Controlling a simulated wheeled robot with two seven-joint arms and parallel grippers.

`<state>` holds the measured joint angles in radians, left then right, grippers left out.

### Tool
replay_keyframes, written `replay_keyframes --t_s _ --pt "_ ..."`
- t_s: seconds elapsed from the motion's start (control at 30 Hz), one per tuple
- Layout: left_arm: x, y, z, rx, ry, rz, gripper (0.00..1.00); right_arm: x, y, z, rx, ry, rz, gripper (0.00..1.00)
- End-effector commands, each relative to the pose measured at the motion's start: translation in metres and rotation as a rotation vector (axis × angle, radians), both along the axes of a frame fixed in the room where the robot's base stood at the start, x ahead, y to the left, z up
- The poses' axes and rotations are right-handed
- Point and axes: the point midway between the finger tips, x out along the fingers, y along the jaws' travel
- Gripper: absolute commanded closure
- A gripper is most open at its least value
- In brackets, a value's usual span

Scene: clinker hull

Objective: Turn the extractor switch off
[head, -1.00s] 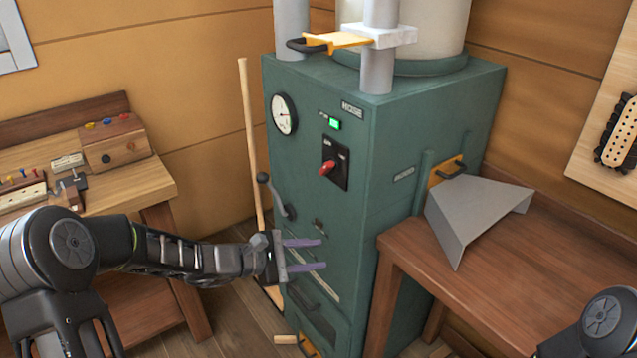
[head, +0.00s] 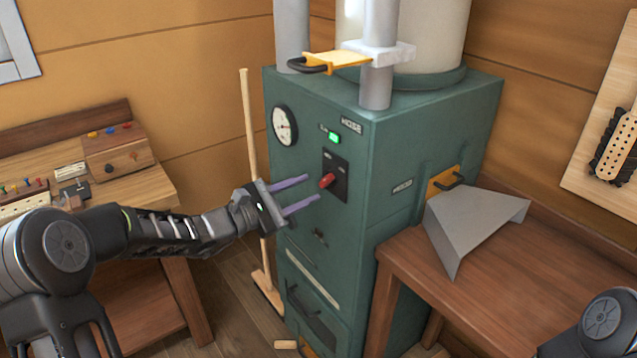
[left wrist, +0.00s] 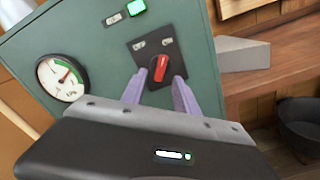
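The extractor (head: 350,237) is a tall green cabinet. Its switch, a red knob (head: 327,180) on a black plate (head: 342,170), is on the front face, with a lit green lamp (head: 334,139) above it. My left gripper (head: 314,190) is open in front of the plate, its two purple fingers pointing at the knob. In the left wrist view the red knob (left wrist: 159,67) stands nearly upright, slightly tilted, and shows between and beyond the open fingertips (left wrist: 155,85). I cannot tell whether they touch it. My right gripper is not in view; only part of my right arm shows.
A round gauge (head: 284,126) is left of the switch. A wooden table (head: 500,270) with a bent grey sheet (head: 470,225) stands at the right. A wooden workbench (head: 150,185) is at the left. A broom (head: 250,160) leans beside the cabinet.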

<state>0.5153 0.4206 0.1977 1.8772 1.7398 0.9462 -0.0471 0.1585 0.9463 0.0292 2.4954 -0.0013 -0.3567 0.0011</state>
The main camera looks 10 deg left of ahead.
Motion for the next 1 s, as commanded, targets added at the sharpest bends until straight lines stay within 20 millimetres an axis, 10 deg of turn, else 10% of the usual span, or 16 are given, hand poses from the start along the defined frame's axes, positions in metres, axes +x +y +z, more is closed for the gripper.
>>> replay_keyframes --t_s 0.63,1.0 --pt "0.035 -0.029 0.000 0.000 0.001 0.001 0.64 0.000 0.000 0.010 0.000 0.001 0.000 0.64" --pt "0.034 -0.029 0.000 0.000 0.001 0.001 0.95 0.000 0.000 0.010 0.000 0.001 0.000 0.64"
